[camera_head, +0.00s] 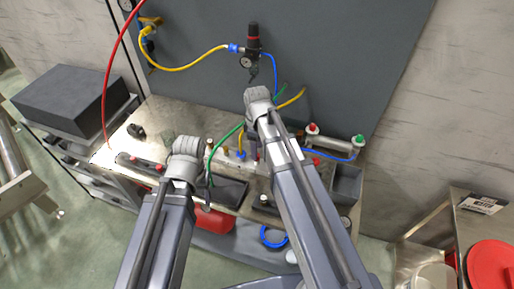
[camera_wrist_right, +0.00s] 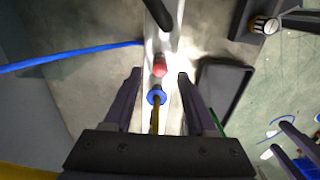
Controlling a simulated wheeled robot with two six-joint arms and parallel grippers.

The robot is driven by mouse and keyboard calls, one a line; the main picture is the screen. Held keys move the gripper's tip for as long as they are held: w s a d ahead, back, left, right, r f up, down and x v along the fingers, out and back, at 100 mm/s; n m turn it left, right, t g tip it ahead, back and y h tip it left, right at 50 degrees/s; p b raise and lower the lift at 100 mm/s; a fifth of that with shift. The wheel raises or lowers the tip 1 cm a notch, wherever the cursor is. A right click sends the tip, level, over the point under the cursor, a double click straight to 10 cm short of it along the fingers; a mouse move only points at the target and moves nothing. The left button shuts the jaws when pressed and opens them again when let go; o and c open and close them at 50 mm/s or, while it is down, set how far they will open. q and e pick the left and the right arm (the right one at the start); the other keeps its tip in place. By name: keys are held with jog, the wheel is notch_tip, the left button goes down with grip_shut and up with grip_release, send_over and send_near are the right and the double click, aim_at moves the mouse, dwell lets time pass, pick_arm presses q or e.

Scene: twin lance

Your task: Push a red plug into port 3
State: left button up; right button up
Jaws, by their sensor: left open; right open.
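A red round plug or cap (camera_wrist_right: 160,67) shows on a narrow pale metal bar (camera_wrist_right: 151,45) in the right wrist view. A blue collar (camera_wrist_right: 156,97) with a yellow hose is just below it in the picture. My right gripper (camera_wrist_right: 159,76) is open, its fingers on either side of the red piece with gaps. In the head view its wrist (camera_head: 257,97) is over the bench and mostly hides the fingers. My left gripper (camera_head: 206,192) is over the bench's front left, largely hidden by its own wrist. I cannot read any port numbers.
The steel bench (camera_head: 170,112) holds a dark tray (camera_head: 231,190) and a grey bin (camera_head: 347,183). A metal cylinder with red and green caps (camera_head: 332,141) lies at the right. A regulator (camera_head: 253,45) hangs on the back panel. A blue hose (camera_wrist_right: 75,57) crosses the wrist view's left side.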

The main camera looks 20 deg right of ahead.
notch_tip(320, 180, up, 6)
jog(key=p, duration=0.4)
jog(key=shift+f+p, duration=0.2)
jog(key=shift+p, duration=0.1)
jog(key=shift+f, duration=0.1)
